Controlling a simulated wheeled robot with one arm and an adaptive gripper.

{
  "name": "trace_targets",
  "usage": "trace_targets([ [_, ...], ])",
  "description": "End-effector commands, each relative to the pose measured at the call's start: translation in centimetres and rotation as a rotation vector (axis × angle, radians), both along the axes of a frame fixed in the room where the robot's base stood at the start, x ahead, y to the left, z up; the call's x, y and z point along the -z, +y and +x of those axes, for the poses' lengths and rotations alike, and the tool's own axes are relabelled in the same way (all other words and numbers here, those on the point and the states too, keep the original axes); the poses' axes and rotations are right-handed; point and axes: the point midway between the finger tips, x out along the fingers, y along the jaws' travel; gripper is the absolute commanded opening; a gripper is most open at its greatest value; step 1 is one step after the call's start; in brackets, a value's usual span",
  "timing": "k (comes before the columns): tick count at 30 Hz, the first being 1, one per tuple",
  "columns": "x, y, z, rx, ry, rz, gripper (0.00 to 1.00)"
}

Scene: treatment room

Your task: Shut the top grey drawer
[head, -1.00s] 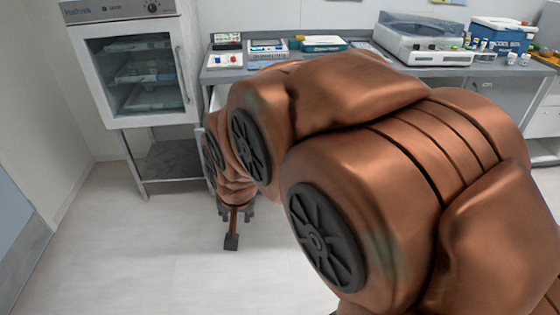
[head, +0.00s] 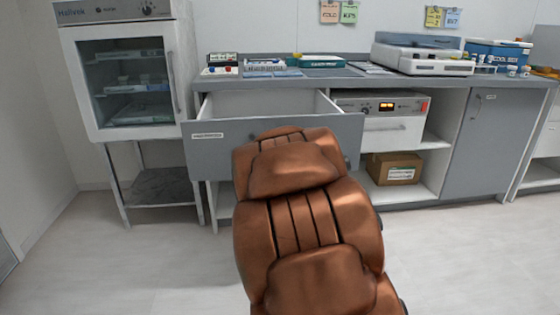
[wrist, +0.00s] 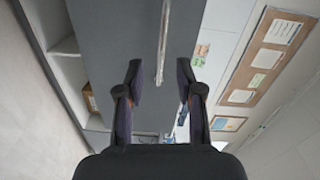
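The top grey drawer (head: 215,160) is pulled out from under the counter in the head view, and its white inside shows. A label sits at the left of its grey front. My arm covers the middle of that front, and my gripper is hidden behind the arm there. A grey panel, seemingly the drawer front (wrist: 110,35), fills the middle beyond the fingertips. A pale lengthwise strip runs along it in line with the gap; I cannot tell whether I touch it.
The counter (head: 300,82) carries trays, boxes and a large grey device (head: 420,60). Under it stand an orange-trimmed unit (head: 385,105), a cardboard box (head: 395,168) and a grey cabinet door (head: 490,140). A glass-door cabinet (head: 130,85) is at the left. The floor in front is clear.

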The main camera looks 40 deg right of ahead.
Motion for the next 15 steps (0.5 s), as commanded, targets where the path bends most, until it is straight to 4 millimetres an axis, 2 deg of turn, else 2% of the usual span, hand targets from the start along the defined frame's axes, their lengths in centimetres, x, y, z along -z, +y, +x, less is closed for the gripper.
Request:
trace_targets([
  [1,1.4,-0.9,-0.2,0.007,-0.048,0.005,0.36],
  [2,1.5,-1.2,-0.2,0.008,-0.074,0.008,0.36],
  [7,1.2,-2.4,-0.5,0.006,-0.178,0.016,0.36],
  [15,0.7,-3.4,0.5,0.003,-0.203,0.016,0.36],
])
